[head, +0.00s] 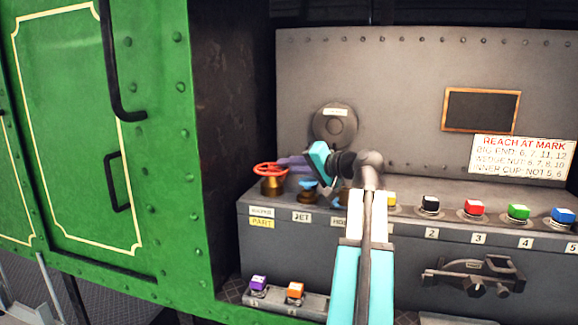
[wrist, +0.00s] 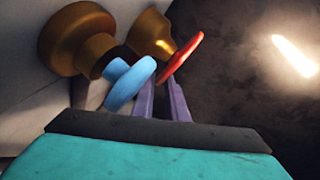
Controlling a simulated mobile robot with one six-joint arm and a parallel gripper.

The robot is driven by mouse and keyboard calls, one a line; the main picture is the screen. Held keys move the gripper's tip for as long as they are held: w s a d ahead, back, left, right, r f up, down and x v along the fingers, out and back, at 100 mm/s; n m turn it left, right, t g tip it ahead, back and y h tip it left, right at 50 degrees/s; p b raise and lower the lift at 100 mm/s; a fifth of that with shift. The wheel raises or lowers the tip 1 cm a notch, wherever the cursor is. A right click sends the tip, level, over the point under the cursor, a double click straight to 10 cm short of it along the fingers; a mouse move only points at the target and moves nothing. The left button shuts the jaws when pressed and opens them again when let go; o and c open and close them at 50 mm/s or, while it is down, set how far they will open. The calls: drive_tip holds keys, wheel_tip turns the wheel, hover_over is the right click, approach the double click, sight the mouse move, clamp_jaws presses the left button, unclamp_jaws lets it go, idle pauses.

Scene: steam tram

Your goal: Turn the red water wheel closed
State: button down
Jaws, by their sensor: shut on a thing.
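The red water wheel (head: 269,169) sits on a brass valve at the left end of the grey console. In the wrist view the red wheel (wrist: 184,57) shows nearly edge-on at the ends of my fingers. My gripper (head: 283,163) has purple fingers and reaches in from the right at wheel height. In the wrist view my gripper (wrist: 162,80) is shut on the near edge of the red wheel. The exact contact at the fingertips is partly hidden by the rim.
A blue wheel (head: 308,184) on another brass valve stands just right of the red one, close beside my fingers in the wrist view (wrist: 130,84). A green cab panel (head: 150,120) rises on the left. Coloured numbered buttons, including a red one (head: 474,207), line the console to the right.

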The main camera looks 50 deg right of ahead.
drive_tip(key=c, duration=1.8)
unclamp_jaws()
drive_tip(key=shift+s+f, duration=0.1)
drive_tip(key=shift+f, duration=0.2)
drive_tip(key=shift+c, duration=0.2)
drive_tip(key=shift+r, duration=0.25)
drive_tip(key=s+a+r+b, duration=0.1)
drive_tip(key=s+a+r, duration=0.3)
drive_tip(key=s+a, duration=0.6)
drive_tip(key=shift+v, duration=1.2)
drive_tip(key=shift+a+r, duration=0.1)
